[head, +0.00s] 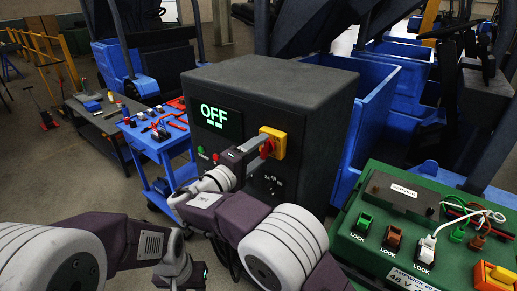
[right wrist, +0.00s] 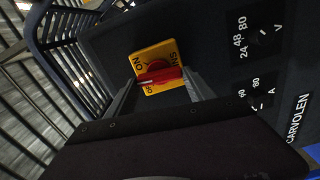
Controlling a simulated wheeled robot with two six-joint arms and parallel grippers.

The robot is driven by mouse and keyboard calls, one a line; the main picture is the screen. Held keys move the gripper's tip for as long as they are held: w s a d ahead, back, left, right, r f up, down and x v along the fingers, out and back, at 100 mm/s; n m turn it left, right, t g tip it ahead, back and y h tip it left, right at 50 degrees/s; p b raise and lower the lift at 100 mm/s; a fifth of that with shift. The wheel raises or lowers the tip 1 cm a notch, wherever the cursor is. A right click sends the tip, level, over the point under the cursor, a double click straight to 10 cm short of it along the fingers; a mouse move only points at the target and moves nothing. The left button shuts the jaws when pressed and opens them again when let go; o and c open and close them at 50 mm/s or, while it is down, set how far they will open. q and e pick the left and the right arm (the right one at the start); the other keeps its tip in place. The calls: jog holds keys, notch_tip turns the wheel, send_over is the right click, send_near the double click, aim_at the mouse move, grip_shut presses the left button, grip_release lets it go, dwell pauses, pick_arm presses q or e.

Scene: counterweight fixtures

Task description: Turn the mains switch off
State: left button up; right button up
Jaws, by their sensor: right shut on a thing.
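The mains switch is a red handle (right wrist: 160,75) on a yellow plate (right wrist: 153,54), on the front of a dark grey cabinet (head: 318,88). The plate carries ON, OFF and MAINS lettering. In the right wrist view the handle lies across the plate, with a pale mark near its left end, close to the OFF lettering. My right gripper (head: 262,148) is shut on the red handle, one finger at each side. It partly covers the handle in the head view. My left gripper's fingers are not visible.
A green unit (head: 370,243) with LOCK connectors and cables stands at the right. A blue cart (head: 150,145) with tools is left of the cabinet. Meter knobs (right wrist: 262,38) sit beside the switch. Open floor lies at the left.

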jog(key=n+p, duration=0.6)
jog(key=n, duration=0.4)
jog(key=shift+d+f+p, duration=0.1)
jog(key=shift+f+p, duration=0.05)
jog(key=shift+p, duration=0.2)
jog(key=shift+f, duration=0.1)
jog(key=o, duration=1.4)
